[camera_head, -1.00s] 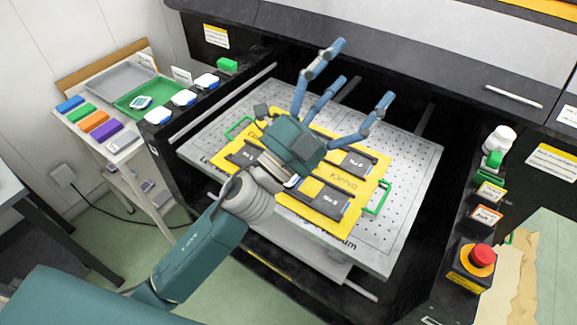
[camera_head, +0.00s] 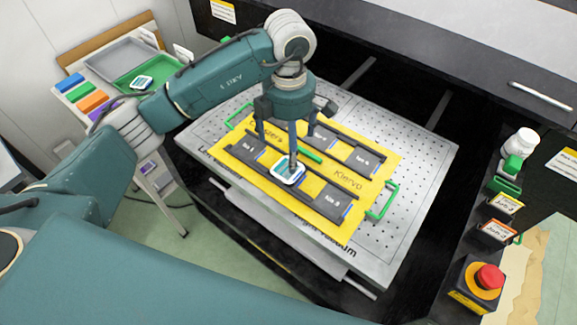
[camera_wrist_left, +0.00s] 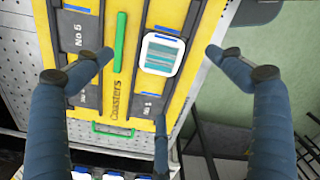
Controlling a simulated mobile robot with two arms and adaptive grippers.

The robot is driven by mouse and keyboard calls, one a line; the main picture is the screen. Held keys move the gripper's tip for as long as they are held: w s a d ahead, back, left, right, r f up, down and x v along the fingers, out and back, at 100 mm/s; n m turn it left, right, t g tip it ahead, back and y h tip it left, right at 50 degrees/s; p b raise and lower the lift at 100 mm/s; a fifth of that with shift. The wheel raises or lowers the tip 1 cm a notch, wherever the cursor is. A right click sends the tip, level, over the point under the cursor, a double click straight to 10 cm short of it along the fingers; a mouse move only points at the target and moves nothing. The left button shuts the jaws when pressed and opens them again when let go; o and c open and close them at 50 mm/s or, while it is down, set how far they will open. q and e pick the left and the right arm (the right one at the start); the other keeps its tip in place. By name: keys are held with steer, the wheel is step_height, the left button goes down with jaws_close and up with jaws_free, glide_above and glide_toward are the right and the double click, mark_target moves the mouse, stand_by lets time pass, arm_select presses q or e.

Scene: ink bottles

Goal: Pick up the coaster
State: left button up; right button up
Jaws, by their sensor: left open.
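A white square coaster with a teal striped face (camera_head: 286,171) lies on the yellow fixture (camera_head: 388,166), over one of its dark slots. It also shows in the left wrist view (camera_wrist_left: 163,54), flat and fully visible. My left gripper (camera_head: 284,148) points down over the fixture, its fingers spread around the coaster's area. In the left wrist view the open gripper (camera_wrist_left: 158,56) has one finger on each side of the coaster and a third below it in the picture. Nothing is between the fingers in a grip. My right gripper is not in view.
A green bar (camera_wrist_left: 119,40) lies along the fixture beside the coaster. The fixture sits on a perforated metal plate (camera_head: 425,150). Another coaster (camera_head: 141,82) rests in a green tray at the left. A red stop button (camera_head: 489,275) stands at the right.

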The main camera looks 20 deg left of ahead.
mark_target(287, 169)
arm_select(q)
step_height(287, 169, down, 3)
steer(key=shift+f+p, duration=0.1)
steer(key=shift+p, duration=0.2)
steer(key=f+p, duration=0.2)
steer(key=f, duration=0.2)
steer(key=shift+s+p, duration=0.2)
steer(key=shift+p, duration=0.1)
steer(key=shift+f, duration=0.65)
steer(key=c, duration=2)
steer(key=shift+c, duration=1)
steer(key=shift+r, duration=0.1)
